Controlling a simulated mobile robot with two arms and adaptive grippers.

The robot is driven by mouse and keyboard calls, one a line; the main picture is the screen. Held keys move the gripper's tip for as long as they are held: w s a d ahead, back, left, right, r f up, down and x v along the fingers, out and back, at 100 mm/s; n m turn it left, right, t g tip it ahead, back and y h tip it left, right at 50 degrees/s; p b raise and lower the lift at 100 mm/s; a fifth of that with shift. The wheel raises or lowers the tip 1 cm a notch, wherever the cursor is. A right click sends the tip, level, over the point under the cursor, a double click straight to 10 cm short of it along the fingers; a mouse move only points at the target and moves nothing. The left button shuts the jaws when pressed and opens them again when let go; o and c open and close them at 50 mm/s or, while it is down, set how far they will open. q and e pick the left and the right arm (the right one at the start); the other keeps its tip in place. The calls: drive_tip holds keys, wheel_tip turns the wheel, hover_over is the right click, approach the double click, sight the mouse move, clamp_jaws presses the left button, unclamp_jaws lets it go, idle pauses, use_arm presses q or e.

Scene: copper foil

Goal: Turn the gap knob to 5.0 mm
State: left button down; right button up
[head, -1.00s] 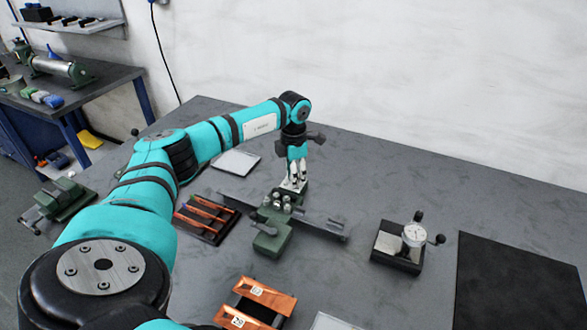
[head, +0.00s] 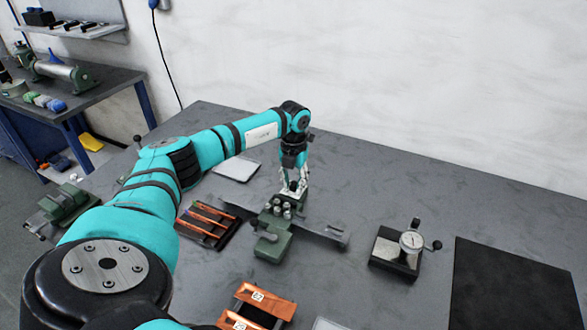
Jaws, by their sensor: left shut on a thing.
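A green bench device (head: 272,248) stands mid-table, with several pale round posts on top and a grey bar running out to its right. My left gripper (head: 293,190) points down at the far end of this device. Its fingers are closed together there on a small part, which fits the gap knob. The fingers hide the knob, and any scale or gap reading is too small to read. My right gripper is not in view.
A rack of copper strips (head: 207,226) lies left of the device, and numbered copper pieces (head: 262,302) lie in front. A dial gauge on a black base (head: 398,252) and a black mat (head: 512,290) are to the right. A green clamp-like tool (head: 62,205) sits at left.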

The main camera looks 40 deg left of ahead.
sight(294, 183)
use_arm(q)
drive_tip(key=shift+w+r+n, duration=0.1)
drive_tip(key=shift+n, duration=0.3)
drive_tip(key=c, duration=1.1)
unclamp_jaws()
drive_tip(key=shift+o, duration=0.2)
wheel_tip(294, 183, up, 12)
